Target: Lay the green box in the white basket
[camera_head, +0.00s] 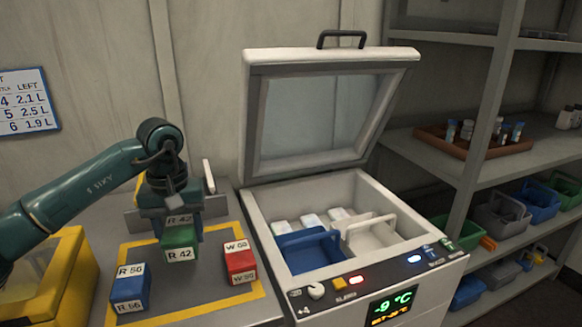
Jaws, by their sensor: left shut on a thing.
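The green box (180,242), labelled R 42, is over the grey mat with a yellow border. My left gripper (178,222) points down from above and is shut on the green box; its fingers are partly hidden. I cannot tell whether the box is lifted or still touches the mat. The white basket (378,238) sits inside the open chest freezer, at the right, with its handle up. Its floor is mostly hidden. My right gripper is not in view.
A blue basket (303,252) is left of the white one, with several pale packs (310,221) behind. The freezer lid (325,110) stands open. A blue box (130,288) and a red box (240,263) flank the green one. Shelves (530,150) stand right.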

